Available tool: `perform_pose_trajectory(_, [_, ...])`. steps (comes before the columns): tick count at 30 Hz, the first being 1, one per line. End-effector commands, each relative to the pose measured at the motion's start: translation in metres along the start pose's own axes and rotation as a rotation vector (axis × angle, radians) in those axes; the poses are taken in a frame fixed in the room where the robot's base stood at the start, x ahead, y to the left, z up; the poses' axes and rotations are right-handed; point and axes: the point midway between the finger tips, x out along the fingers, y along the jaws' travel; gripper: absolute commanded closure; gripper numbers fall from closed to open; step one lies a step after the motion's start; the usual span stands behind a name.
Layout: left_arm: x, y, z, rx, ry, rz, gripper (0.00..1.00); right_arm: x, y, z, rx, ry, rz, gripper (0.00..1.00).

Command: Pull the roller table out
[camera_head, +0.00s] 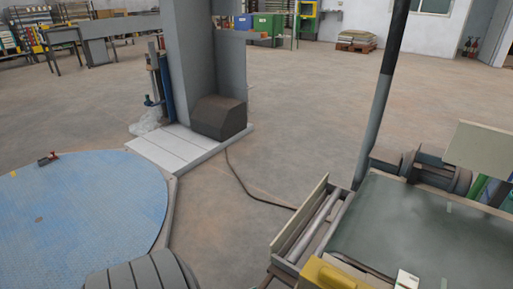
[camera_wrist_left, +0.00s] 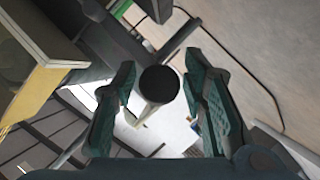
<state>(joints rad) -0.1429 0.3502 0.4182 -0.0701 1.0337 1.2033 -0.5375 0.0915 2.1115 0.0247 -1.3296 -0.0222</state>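In the head view a long pale roller (camera_head: 318,222) lies in a narrow frame at the lower right, at the end of a dark green flat belt (camera_head: 400,225). I cannot tell whether this is the roller table. In the left wrist view my left gripper (camera_wrist_left: 158,100) has its two green-padded fingers apart. The dark round end of a pale bar (camera_wrist_left: 159,84) shows between them, with narrow gaps at both sides; I cannot tell what the bar belongs to. My left gripper does not show in the head view, and my right gripper is in neither view.
A grey column (camera_head: 190,60) stands on a pale base plate (camera_head: 180,150), with a blue round platform (camera_head: 85,215) at left. A dark slanted post (camera_head: 382,95) rises beside the belt. A black cable (camera_head: 240,185) crosses the floor. Open floor (camera_head: 305,110) lies behind.

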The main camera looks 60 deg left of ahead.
Motion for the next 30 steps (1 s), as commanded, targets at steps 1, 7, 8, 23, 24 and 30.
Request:
perform_pose_trajectory(1, [0.0, 0.0, 0.0, 0.0, 0.0, 0.001, 0.53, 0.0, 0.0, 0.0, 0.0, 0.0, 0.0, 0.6])
perform_pose_trajectory(7, [0.001, 0.001, 0.0, 0.001, 0.0, 0.002, 0.53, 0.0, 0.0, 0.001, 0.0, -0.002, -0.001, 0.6])
perform_pose_trajectory(8, [0.001, 0.001, 0.0, 0.001, -0.001, 0.002, 0.53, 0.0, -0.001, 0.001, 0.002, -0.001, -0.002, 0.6])
perform_pose_trajectory(23, [-0.095, 0.0, 0.001, 0.001, -0.003, 0.0, 0.53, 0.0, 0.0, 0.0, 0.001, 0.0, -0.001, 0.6])
perform_pose_trajectory(24, [-0.103, 0.0, 0.001, 0.0, -0.003, 0.0, 0.53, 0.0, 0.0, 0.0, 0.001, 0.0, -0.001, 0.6])
perform_pose_trajectory(30, [-0.12, 0.0, 0.0, 0.0, 0.0, 0.002, 0.53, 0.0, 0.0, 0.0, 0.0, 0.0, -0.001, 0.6])
